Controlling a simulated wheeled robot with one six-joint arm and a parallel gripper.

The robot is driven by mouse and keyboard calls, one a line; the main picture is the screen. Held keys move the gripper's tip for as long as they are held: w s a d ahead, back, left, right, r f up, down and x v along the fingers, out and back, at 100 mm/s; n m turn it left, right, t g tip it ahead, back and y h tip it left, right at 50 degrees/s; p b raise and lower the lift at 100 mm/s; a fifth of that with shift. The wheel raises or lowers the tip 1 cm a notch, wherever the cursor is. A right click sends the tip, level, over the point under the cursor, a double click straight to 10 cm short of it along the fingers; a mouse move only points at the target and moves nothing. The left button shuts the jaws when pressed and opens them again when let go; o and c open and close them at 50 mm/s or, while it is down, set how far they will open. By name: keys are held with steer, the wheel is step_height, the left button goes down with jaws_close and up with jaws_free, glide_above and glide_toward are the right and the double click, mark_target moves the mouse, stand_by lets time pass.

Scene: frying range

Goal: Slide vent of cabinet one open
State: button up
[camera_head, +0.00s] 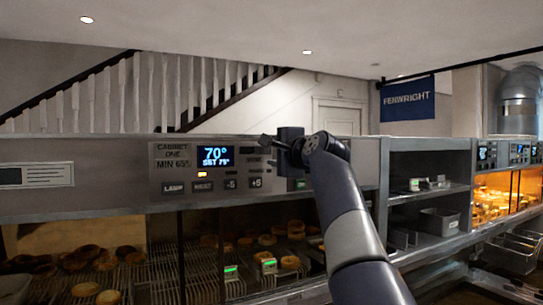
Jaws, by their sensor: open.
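The control panel of cabinet one (170,176) is on the grey front band, labelled "CABINET ONE MIN 65°". Below are buttons marked LAMP, HEAT, -5 and +5, with a small orange light above HEAT. Small dark slots (252,150) sit right of the display; I cannot tell whether they are the vent. My gripper (264,141) is open and empty, in front of the panel's upper right part. My gripper and arm hide part of the panel there; contact cannot be judged.
Behind the glass below, fried pieces (85,289) and round buns lie on wire racks. Right of my arm is an open shelf with a metal bin (440,221). Farther right stands a lit, orange-glowing cabinet (500,200) with its own panels. Wire baskets (515,255) hang below it.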

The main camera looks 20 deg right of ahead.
mark_target(258, 151)
steer(key=s+d+b, duration=0.1)
steer(key=s+b, duration=0.2)
steer(key=s, duration=0.5)
steer(key=shift+s+d, duration=0.25)
steer(key=shift+d, duration=0.1)
steer(key=w+a+p, duration=0.1)
steer(key=w, duration=0.2)
steer(key=w+a+p, duration=0.1)
steer(key=w+p, duration=0.1)
steer(key=w, duration=0.2)
steer(key=w+a+p, duration=0.1)
steer(key=w, duration=0.2)
steer(key=shift+w+a+p, duration=0.1)
steer(key=shift+w+p, duration=0.25)
steer(key=shift+p, duration=0.05)
steer(key=shift+s+a, duration=0.25)
steer(key=shift+a, duration=0.3)
steer(key=shift+d, duration=0.15)
